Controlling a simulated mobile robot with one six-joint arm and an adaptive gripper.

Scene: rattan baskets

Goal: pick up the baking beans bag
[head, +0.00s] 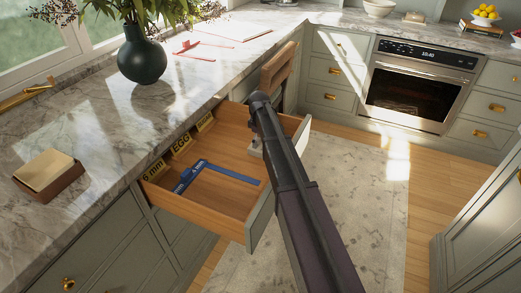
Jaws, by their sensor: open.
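I cannot make out a baking beans bag in the head view. An open wooden drawer (223,207) stands out from the counter below the worktop. My gripper's fingers do not show. A small pale patch (256,149) shows beside the arm; I cannot tell what it is.
A dark vase (142,55) with a plant and a brown box (48,175) stand on the marble counter (104,128). Red-framed flat items (194,50) lie farther back. A wooden piece (278,69) rises behind the arm. Floor right of the drawer is clear, with a pale rug (355,190).

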